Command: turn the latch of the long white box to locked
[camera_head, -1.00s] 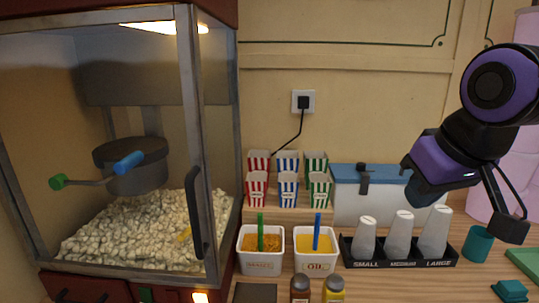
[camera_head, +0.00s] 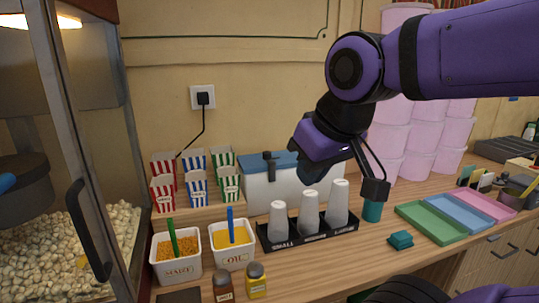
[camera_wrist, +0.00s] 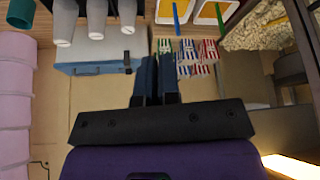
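The long white box (camera_head: 262,194) with a blue lid stands at the back of the counter, behind the paper cups. Its dark latch (camera_head: 269,167) is upright at the front of the lid, left of middle; its right end is behind my arm. My gripper (camera_head: 320,172) is in front of the box's right part, its fingertips hard to make out there. The wrist view shows the box upside down (camera_wrist: 92,52) and the latch (camera_wrist: 127,63). There my gripper (camera_wrist: 158,60) has its two dark fingers close together, empty, just right of the latch and apparently not touching it.
A black cup rack (camera_head: 310,238) holds white cups close in front of the box. Striped popcorn cartons (camera_head: 197,187) stand left of it. Sauce tubs (camera_head: 232,245) and bottles are in front. A teal cup (camera_head: 372,211) and pink tubs (camera_head: 425,135) are to the right.

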